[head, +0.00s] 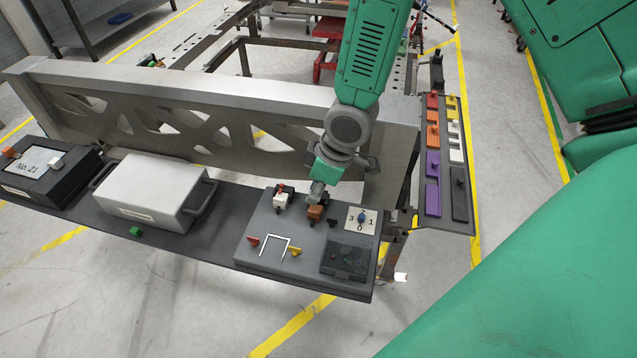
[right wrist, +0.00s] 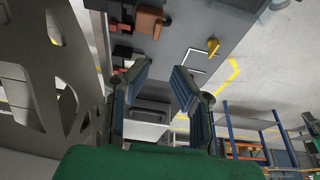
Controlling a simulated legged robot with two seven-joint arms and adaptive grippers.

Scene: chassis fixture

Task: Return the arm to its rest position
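My right arm (head: 368,60) comes in from the top of the head view and reaches down over the grey control panel (head: 282,225). My right gripper (head: 318,190) is just above the brown block (head: 315,212) on that panel. In the right wrist view the two blue-padded fingers of the gripper (right wrist: 162,70) stand apart with nothing between them. The brown block (right wrist: 150,21) shows there beyond the fingertips, apart from them. My left gripper is in neither view.
A metal beam (head: 210,95) with cut-outs runs behind the shelf. A white case (head: 150,190) and a dark box (head: 45,172) stand left of the panel. A blue knob (head: 361,217) is right of the brown block. A side board (head: 460,208) holds several coloured pieces.

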